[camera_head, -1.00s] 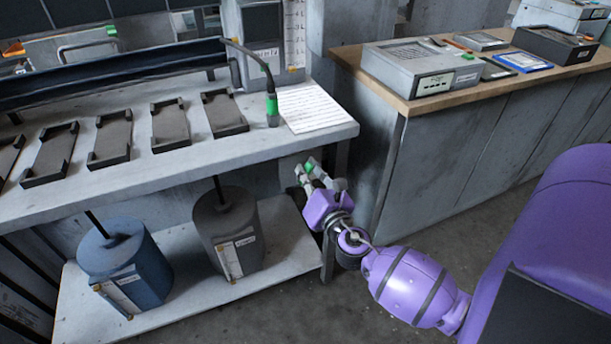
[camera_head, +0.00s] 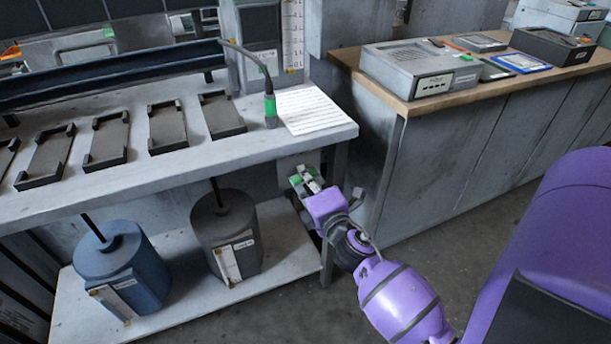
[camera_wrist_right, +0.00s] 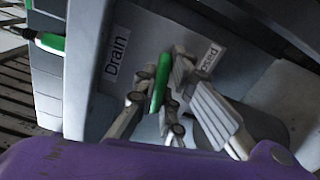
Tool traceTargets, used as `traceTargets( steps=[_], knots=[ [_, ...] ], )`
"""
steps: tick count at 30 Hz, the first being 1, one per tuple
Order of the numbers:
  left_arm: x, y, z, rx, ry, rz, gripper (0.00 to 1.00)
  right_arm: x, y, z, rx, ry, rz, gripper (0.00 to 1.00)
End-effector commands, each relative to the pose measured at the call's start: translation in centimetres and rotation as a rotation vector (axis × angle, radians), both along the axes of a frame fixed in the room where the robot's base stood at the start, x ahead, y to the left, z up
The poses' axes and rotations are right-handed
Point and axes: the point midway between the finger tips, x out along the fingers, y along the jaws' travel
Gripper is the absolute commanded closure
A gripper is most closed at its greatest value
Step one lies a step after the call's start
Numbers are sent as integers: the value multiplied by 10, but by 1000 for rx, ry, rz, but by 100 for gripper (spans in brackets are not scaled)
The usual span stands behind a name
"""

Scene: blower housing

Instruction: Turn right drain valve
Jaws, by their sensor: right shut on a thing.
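The right drain valve has a green handle (camera_wrist_right: 159,82) that shows in the right wrist view, in front of a grey panel with the labels "Drain" (camera_wrist_right: 117,55) and "Closed" (camera_wrist_right: 208,60). My right gripper (camera_wrist_right: 155,95) is shut on this handle, its fingers on both sides of it. In the head view my right gripper (camera_head: 305,182) is under the table's right end, at the valve's small grey panel; its fingers hide part of the valve. The handle looks close to upright in the wrist view. My left gripper is not in view.
A grey table (camera_head: 200,160) with several black trays stands above. A blue canister (camera_head: 125,275) and a dark grey canister (camera_head: 228,235) stand on the lower shelf (camera_head: 200,310). The table leg (camera_head: 330,240) is close to my right gripper. A grey cabinet (camera_head: 440,165) stands at right.

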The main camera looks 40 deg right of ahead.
Motion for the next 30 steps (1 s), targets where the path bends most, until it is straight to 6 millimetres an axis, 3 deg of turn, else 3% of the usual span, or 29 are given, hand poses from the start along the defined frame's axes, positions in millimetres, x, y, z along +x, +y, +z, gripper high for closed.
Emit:
traceTargets(
  steps=[12, 28, 29, 30],
  knots=[
    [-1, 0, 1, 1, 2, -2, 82, 0, 0, -1, 176, -41, 1, 100],
    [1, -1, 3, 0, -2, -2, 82, 0, 1, -1, 200, -47, 2, 100],
    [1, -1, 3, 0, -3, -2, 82, 0, 1, -1, 200, -47, 2, 88],
    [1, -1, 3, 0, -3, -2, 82, 0, 1, -1, 200, -47, 2, 83]
  ],
)
